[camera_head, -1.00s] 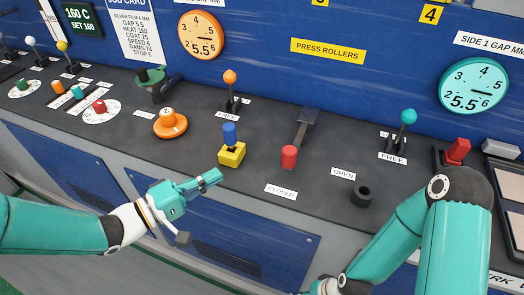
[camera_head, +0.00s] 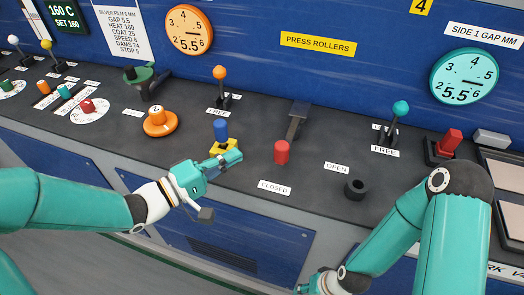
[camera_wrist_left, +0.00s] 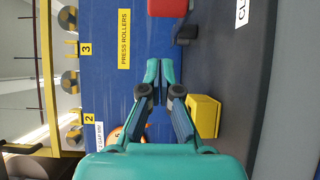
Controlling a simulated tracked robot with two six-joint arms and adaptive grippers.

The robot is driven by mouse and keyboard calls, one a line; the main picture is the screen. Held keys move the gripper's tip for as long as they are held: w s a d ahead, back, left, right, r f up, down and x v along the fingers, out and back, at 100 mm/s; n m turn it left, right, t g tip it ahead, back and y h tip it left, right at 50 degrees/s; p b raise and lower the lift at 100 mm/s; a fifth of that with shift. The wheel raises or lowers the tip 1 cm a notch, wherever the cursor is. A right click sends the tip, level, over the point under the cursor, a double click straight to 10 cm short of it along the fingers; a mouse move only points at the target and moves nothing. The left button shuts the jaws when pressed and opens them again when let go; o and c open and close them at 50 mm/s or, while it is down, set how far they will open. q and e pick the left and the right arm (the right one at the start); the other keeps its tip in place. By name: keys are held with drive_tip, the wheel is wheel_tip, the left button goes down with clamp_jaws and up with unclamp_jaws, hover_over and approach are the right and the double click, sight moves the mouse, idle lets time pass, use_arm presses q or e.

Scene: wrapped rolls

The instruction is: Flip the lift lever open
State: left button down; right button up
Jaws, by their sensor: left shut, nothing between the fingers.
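The lever with a red cylindrical grip (camera_head: 281,152) lies with its grey flat arm (camera_head: 298,118) running back towards the panel. Its grip is near the CLOSED label (camera_head: 274,187); the OPEN label (camera_head: 337,168) is to its right, by a black round socket (camera_head: 355,188). My left gripper (camera_head: 238,157) is shut and empty, left of the red grip and apart from it, in front of a yellow block. In the left wrist view the shut fingertips (camera_wrist_left: 160,70) point towards a red part (camera_wrist_left: 168,7) at the top edge. My right gripper (camera_head: 312,286) is low at the bottom edge, its fingers unclear.
The yellow block (camera_wrist_left: 205,116) with a blue knob (camera_head: 221,131) stands close to my left fingers. An orange-knobbed lever (camera_head: 219,74) and an orange dial (camera_head: 160,124) are behind and left. A teal-knobbed lever (camera_head: 400,109) stands right. The console between is clear.

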use_arm(q)
drive_tip(key=x, duration=0.3)
drive_tip(key=shift+w+d, duration=0.15)
drive_tip(key=shift+d, duration=0.15)
drive_tip(key=shift+s+d, duration=0.25)
drive_tip(key=shift+d, duration=0.95)
drive_tip(key=shift+d+p, duration=0.3)
drive_tip(key=shift+d, duration=0.25)
